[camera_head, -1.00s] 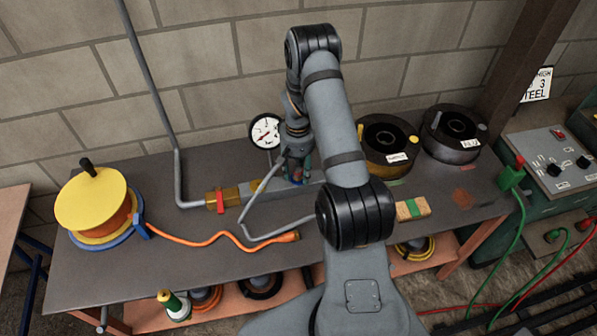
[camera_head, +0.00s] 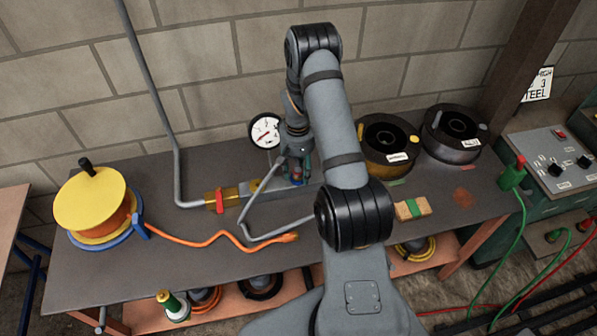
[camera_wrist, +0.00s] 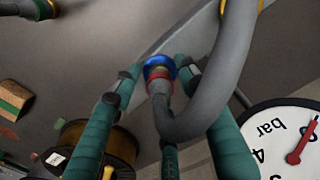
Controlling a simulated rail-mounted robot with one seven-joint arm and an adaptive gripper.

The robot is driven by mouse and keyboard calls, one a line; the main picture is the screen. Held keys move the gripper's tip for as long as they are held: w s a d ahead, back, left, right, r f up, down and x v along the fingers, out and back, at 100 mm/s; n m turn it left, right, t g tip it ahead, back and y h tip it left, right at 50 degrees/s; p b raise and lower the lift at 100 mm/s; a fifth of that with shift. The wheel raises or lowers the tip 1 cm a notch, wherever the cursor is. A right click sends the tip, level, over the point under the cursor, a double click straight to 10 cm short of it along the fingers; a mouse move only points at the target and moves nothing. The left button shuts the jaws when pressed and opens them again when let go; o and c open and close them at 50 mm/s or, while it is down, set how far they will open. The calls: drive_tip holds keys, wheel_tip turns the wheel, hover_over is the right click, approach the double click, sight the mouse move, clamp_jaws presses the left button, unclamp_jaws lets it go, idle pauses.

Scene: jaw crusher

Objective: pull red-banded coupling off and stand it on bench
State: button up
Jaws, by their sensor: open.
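The red-banded coupling (camera_wrist: 158,84) shows in the wrist view, at the end of a grey hose (camera_wrist: 232,62) that bends back beside it. It sits against a blue ring (camera_wrist: 158,64) at the grey bar-shaped block (camera_wrist: 186,36). My gripper (camera_wrist: 156,73) is open, with green fingers spread around the coupling and visible gaps at the sides. In the head view my gripper (camera_head: 297,168) points down over the block at the back of the bench (camera_head: 120,240). There the coupling is mostly hidden by the fingers; only small red and blue patches show.
The pressure gauge (camera_head: 265,131) stands close to my gripper. A brass valve with a red handle (camera_head: 220,201) is on the pipe to the left. Two dark reels (camera_head: 388,143) (camera_head: 454,134) stand to the right.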

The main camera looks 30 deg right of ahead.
sight(298, 165)
drive_tip(key=shift+c, duration=0.9)
clamp_jaws()
drive_tip(key=o, duration=0.7)
unclamp_jaws()
wheel_tip(298, 165, up, 12)
idle(0.3)
drive_tip(key=shift+c, duration=0.4)
